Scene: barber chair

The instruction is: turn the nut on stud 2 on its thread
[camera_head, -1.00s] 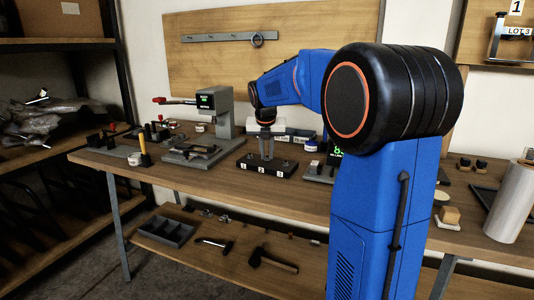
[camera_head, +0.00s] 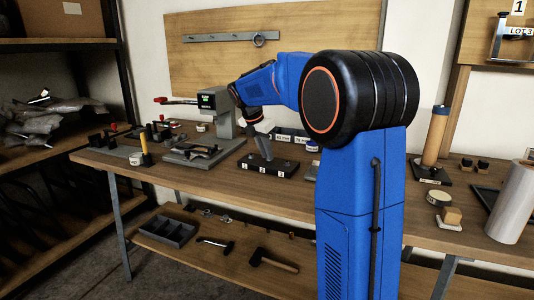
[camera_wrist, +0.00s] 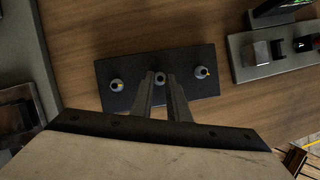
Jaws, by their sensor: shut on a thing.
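The black stud block (camera_head: 255,167) stands on the workbench with labels 1, 2 and 3 on its front. It also shows in the wrist view (camera_wrist: 203,58), with three studs in a row. My gripper (camera_head: 266,157) reaches down to the middle stud, tilted, its wrist leaning to the left. In the wrist view my gripper (camera_wrist: 160,79) has its two fingers close around the nut on stud 2 (camera_wrist: 160,77) and is shut on it. The outer studs, left (camera_wrist: 117,85) and right (camera_wrist: 201,72), stand clear of the fingers. The thread is too small to make out.
A grey press-like device (camera_head: 214,105) with a green display stands left of the block. A grey fixture (camera_wrist: 248,60) lies close to the block's right in the wrist view. My arm hides part of the bench.

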